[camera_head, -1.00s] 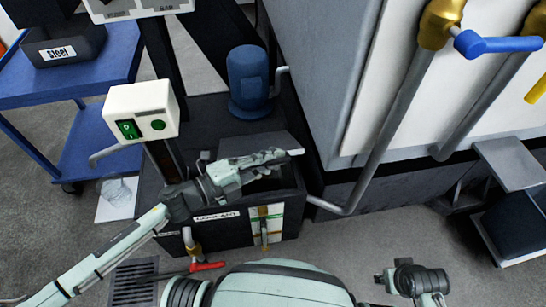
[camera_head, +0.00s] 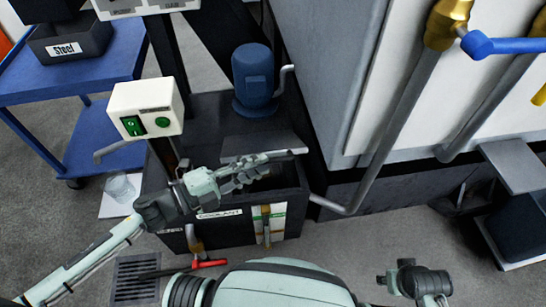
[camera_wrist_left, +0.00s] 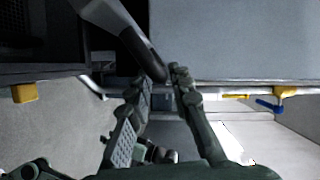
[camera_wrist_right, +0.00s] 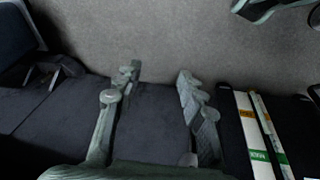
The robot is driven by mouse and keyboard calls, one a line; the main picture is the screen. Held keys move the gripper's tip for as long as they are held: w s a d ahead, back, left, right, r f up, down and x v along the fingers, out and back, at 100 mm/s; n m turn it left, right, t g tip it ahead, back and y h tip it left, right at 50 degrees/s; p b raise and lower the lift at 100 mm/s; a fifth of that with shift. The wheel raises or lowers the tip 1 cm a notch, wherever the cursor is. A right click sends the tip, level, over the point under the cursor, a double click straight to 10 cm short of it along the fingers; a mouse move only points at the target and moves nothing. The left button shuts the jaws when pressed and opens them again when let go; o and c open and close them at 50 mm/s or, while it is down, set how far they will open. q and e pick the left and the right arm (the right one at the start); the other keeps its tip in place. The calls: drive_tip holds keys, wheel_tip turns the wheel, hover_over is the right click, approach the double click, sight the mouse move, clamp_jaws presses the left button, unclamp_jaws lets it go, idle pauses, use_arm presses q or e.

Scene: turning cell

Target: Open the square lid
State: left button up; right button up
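The square lid (camera_head: 258,144) is a dark grey plate on the black coolant tank (camera_head: 225,234). It sits with its front edge raised above a dark opening, so it looks partly open. My left gripper (camera_head: 266,166) is at the lid's front edge, over the opening. In the left wrist view its fingers (camera_wrist_left: 162,79) are apart, with the end of a grey bar-like edge close to the tips. Whether they touch it is unclear. My right gripper (camera_wrist_right: 158,75) is open and empty, low in front of the tank; a strip with green and orange labels shows beside it.
A blue motor (camera_head: 253,80) stands behind the lid. A white switch box (camera_head: 146,112) is on a post at the left. A grey pipe (camera_head: 396,120) runs down the machine cabinet to the right. A red-handled valve (camera_head: 208,264) is below the tank front.

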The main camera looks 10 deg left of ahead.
use_arm(q)
drive_tip(key=v, duration=0.6)
